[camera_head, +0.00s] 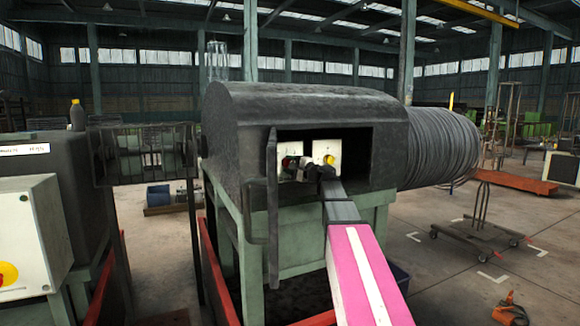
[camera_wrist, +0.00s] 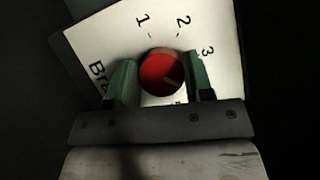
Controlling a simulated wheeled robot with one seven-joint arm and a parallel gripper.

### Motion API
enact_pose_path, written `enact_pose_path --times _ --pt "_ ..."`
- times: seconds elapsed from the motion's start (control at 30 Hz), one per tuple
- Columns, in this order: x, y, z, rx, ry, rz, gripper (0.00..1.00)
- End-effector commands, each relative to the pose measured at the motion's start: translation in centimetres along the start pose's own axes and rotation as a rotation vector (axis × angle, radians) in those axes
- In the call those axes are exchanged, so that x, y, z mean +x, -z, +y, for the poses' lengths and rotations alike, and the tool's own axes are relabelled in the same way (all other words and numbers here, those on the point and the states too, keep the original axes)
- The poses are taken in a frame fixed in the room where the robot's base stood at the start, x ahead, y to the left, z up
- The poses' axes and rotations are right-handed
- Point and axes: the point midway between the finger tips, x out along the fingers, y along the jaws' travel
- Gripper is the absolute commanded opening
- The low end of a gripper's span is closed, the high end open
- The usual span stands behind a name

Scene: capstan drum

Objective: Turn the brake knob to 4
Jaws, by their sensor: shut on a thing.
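In the wrist view the round red brake knob (camera_wrist: 160,70) sits on a white dial plate (camera_wrist: 112,55). The numbers 1, 2 and 3 are printed around its top and right, and part of the word "Brake" shows at left. The pale line on the knob points down and right, past the 3. A 4 is not visible; my gripper covers the lower plate. The two green fingers of my gripper (camera_wrist: 162,80) are on either side of the knob, shut on it. In the head view my gripper reaches into the machine's dark opening, where the white plate (camera_head: 293,149) shows small.
The wound cable drum (camera_head: 440,147) is at right.

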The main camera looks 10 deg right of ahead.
Motion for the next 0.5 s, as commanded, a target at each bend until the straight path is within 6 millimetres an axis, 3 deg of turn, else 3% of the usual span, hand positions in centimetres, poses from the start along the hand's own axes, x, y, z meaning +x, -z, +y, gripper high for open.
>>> enact_pose_path --times 0.03,0.1,0.37,0.5 --pt "-0.02 0.07 -0.13 0.000 0.003 0.002 0.54" --pt "-0.02 0.06 -0.11 -0.001 0.003 0.002 0.72" --pt "-0.06 0.03 -0.05 -0.001 0.001 0.001 0.72" --pt "-0.99 -0.03 -0.01 -0.001 0.001 0.002 0.72"
